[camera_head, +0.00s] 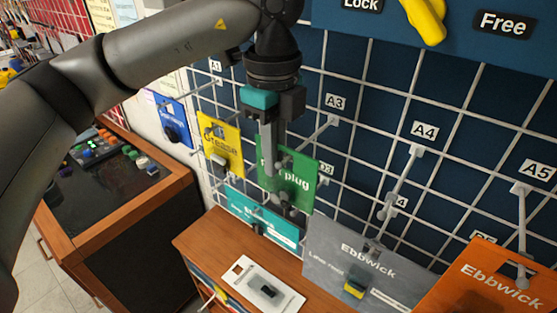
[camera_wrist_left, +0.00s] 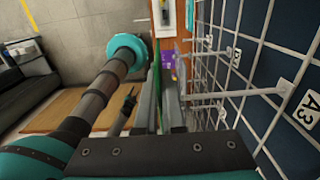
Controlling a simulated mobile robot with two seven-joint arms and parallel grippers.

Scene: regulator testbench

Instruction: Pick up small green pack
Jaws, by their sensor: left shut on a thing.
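The small green pack (camera_head: 301,184) with white "plug" lettering is in front of the grid wall, by the peg under label A3. My left gripper (camera_head: 268,168) reaches down from above and is shut on the left part of the pack. In the left wrist view the green pack (camera_wrist_left: 156,72) shows edge-on as a thin strip at the fingers of the left gripper (camera_wrist_left: 160,107). The A3 peg (camera_head: 318,135) runs out to the pack's upper part. I cannot tell whether the pack still hangs on it. My right gripper is not in view.
A yellow pack (camera_head: 222,148) and a blue pack (camera_head: 174,120) hang to the left. A teal pack (camera_head: 262,219) is below. A grey pack (camera_head: 352,262) and an orange pack (camera_head: 470,285) are at the lower right. Pegs A4 (camera_head: 402,180) and A5 (camera_head: 521,225) stick out. A wooden cabinet (camera_head: 205,237) stands below.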

